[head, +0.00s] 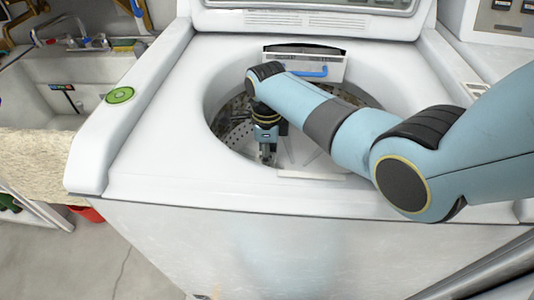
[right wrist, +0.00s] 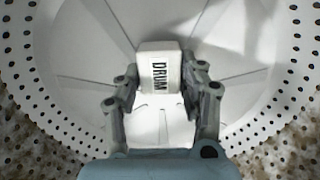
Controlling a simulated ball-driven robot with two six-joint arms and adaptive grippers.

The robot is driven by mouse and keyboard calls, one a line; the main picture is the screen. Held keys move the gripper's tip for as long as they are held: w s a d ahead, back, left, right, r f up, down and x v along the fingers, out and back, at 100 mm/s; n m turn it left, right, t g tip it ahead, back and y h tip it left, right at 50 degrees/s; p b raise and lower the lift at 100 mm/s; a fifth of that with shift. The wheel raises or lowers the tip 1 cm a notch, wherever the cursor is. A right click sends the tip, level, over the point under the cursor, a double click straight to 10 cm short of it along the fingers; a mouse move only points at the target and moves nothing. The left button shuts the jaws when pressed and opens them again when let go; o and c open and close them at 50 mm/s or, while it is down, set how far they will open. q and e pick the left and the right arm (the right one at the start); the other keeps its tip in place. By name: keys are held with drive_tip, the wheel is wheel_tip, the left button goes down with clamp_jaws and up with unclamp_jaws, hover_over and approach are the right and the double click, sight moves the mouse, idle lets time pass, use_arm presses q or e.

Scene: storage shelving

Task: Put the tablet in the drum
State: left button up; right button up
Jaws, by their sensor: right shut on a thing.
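The tablet (right wrist: 160,75) is a small white block marked "DRUM" in the right wrist view. My right gripper (right wrist: 160,88) is shut on it, with one finger on each side. Behind it lies the pale ribbed floor of the drum (right wrist: 75,95), ringed by a perforated wall. In the head view my right arm reaches over the washer, and the right gripper (head: 266,155) points down inside the opening of the drum (head: 238,137). I cannot make out the tablet in the head view. How far it is from the drum floor is hard to tell. My left gripper is not in view.
The washer's white top (head: 150,150) surrounds the round opening. A dispenser drawer with a blue handle (head: 310,71) sticks out at the back of the opening. A green disc (head: 120,95) lies on the left of the top. A sink (head: 60,70) stands to the left.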

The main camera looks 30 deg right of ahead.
drive_tip(key=o, duration=0.9)
drive_tip(key=shift+o, duration=0.2)
wheel_tip(320, 180, up, 13)
drive_tip(key=p, duration=0.3)
